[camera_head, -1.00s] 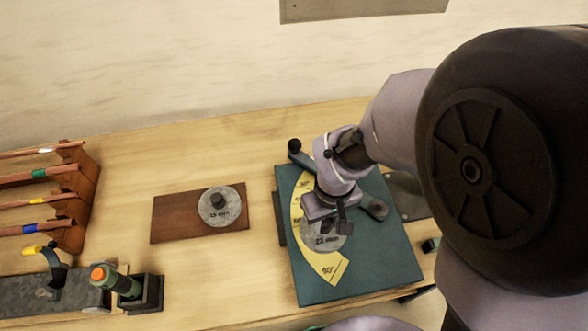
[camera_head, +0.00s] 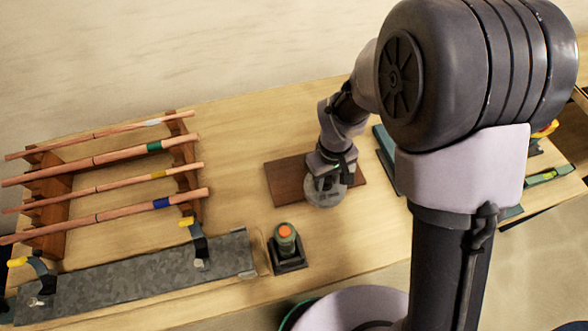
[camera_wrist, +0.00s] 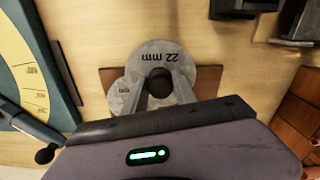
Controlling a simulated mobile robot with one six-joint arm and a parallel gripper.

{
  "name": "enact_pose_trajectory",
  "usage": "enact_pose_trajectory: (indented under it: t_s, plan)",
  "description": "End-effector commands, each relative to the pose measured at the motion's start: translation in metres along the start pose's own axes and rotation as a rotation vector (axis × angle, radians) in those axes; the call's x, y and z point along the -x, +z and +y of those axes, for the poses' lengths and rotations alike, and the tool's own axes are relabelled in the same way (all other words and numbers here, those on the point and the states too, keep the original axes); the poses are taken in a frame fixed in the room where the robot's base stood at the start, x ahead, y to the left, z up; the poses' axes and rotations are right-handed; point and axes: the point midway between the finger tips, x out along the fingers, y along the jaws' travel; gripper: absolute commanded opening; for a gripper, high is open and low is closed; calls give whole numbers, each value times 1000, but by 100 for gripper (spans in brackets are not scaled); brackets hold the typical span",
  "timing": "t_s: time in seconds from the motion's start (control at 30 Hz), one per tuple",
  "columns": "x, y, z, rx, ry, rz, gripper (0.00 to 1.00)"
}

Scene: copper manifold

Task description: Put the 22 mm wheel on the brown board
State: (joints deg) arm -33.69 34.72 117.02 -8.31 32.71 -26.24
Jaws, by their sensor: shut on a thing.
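My gripper (camera_head: 332,172) is shut on the dark hub of the 22 mm wheel (camera_head: 322,194), a grey disc whose label reads in the wrist view (camera_wrist: 158,56). The wheel is over the brown board (camera_head: 285,182) and overhangs its near edge in the head view. The board also shows in the wrist view (camera_wrist: 208,82), on both sides of the wheel. A second grey wheel (camera_wrist: 118,98) lies on the board, partly covered by the 22 mm wheel. I cannot tell exactly how high the held wheel is.
A green-topped, orange-tipped tool (camera_head: 286,238) stands in a black holder in front of the board. A grey metal strip (camera_head: 140,278) and a wooden rack of copper pipes (camera_head: 185,150) are to the left. A teal plate (camera_head: 384,150) is right of the board, mostly hidden by my arm.

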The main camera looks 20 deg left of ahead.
Motion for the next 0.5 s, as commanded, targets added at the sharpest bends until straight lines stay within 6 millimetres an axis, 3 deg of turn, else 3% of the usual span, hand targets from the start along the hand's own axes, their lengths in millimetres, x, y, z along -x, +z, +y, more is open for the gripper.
enact_pose_trajectory:
  t_s: [0.1,0.23,0.4,0.5]
  plan:
    - [-6,-38,-20,6,0,1,0]
    - [-9,-72,-38,4,0,1,0]
    - [-12,-91,-48,1,0,-1,0]
    - [-28,-91,-48,0,0,-3,0]
